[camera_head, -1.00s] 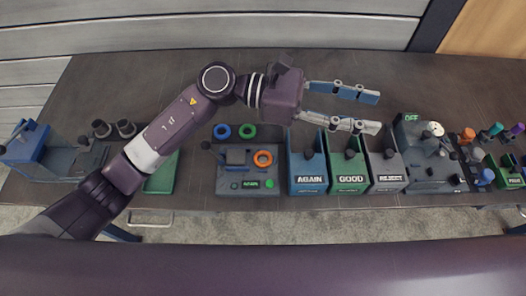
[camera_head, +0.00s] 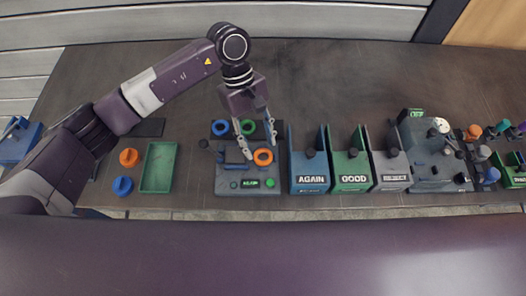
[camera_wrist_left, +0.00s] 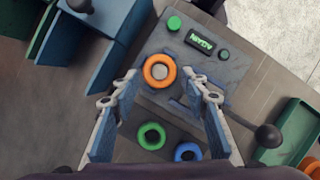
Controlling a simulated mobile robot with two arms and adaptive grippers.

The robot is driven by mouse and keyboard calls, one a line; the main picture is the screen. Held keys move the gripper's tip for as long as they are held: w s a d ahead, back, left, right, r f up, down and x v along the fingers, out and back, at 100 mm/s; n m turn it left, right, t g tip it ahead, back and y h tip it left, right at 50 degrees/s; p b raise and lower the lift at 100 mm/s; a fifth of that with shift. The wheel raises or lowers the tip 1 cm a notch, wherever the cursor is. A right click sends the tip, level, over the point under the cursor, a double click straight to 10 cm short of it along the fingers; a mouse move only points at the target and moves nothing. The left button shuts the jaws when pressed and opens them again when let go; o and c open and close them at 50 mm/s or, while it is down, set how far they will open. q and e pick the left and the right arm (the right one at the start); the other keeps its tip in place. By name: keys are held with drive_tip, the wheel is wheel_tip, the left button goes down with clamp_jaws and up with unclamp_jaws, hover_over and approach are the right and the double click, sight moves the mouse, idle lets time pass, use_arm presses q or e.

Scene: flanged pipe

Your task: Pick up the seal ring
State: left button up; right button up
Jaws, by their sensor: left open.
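Several ring-shaped seals show at the grey station. The orange ring (camera_head: 263,164) lies on its top, around a grey stub. The green ring (camera_head: 247,135) and the blue ring (camera_head: 213,128) lie behind it. In the left wrist view the orange ring (camera_wrist_left: 147,70) is between the fingertips, with the green ring (camera_wrist_left: 140,136) and blue ring (camera_wrist_left: 177,150) nearer the palm. My left gripper (camera_head: 261,147) is open and empty, pointing down over the station, with a finger on each side of the orange ring. I cannot tell its exact height. My right gripper is not in view.
The grey station (camera_head: 225,183) has a black-knobbed lever at its left and a green button. Bins marked AGAIN (camera_head: 310,180), GOOD (camera_head: 352,180) and REJECT (camera_head: 394,178) stand close on the right. A green tray (camera_head: 145,168) lies left. The table behind is clear.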

sight(263, 156)
use_arm(q)
drive_tip(key=shift+p+x, duration=0.45)
drive_tip(key=shift+x, duration=1.1)
drive_tip(key=shift+d, duration=0.1)
drive_tip(key=shift+c, duration=0.3)
drive_tip(key=shift+r, duration=0.1)
drive_tip(key=c, duration=0.5)
drive_tip(key=shift+r, duration=0.1)
